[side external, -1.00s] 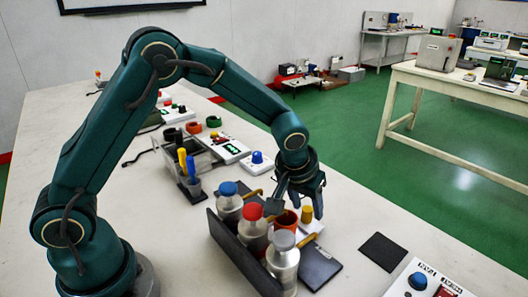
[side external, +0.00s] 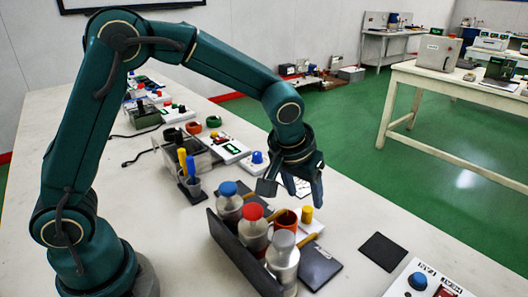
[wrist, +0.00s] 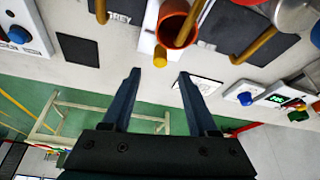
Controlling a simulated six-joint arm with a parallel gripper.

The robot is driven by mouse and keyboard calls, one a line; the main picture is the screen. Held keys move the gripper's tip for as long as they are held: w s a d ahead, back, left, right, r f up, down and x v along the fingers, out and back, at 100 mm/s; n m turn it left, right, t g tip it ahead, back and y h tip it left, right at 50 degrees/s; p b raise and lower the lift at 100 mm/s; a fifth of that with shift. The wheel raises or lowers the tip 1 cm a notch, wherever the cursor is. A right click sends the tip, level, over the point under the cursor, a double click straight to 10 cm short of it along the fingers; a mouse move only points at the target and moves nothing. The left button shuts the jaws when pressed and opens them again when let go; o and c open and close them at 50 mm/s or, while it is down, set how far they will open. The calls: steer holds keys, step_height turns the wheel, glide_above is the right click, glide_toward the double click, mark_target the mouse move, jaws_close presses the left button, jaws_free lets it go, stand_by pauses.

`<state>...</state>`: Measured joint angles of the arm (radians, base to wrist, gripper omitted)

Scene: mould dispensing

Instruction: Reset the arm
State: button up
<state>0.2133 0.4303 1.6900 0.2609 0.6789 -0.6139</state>
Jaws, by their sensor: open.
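My gripper (side external: 291,192) hangs above the bench, past the row of bottles, with its fingers pointing down. In the wrist view my gripper (wrist: 160,76) has its two fingers apart and nothing between them. An orange cup (side external: 287,223) stands on the bench below my gripper, beside the bottles. It also shows in the wrist view, where the orange cup (wrist: 174,22) lies beyond the fingertips. A small yellow knob (wrist: 160,58) is close to the cup, just beyond the gap between the fingers.
Bottles with blue (side external: 228,188), red (side external: 252,211) and grey (side external: 283,239) caps stand along a dark upright panel (side external: 225,250). A dark square pad (side external: 383,251) lies at right. Several devices and cups line the bench behind. The bench front left is clear.

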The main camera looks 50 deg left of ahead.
steer(key=s+a+r+t, duration=0.35)
steer(key=s+r, duration=0.45)
steer(key=r, duration=0.3)
steer(key=s+f+m+g+h, duration=0.1)
steer(key=s+f+m+g, duration=0.1)
steer(key=s, duration=0.9)
steer(key=shift+s+a+f+m, duration=0.25)
steer(key=shift+s+f+m, duration=0.05)
steer(key=shift+f, duration=0.6)
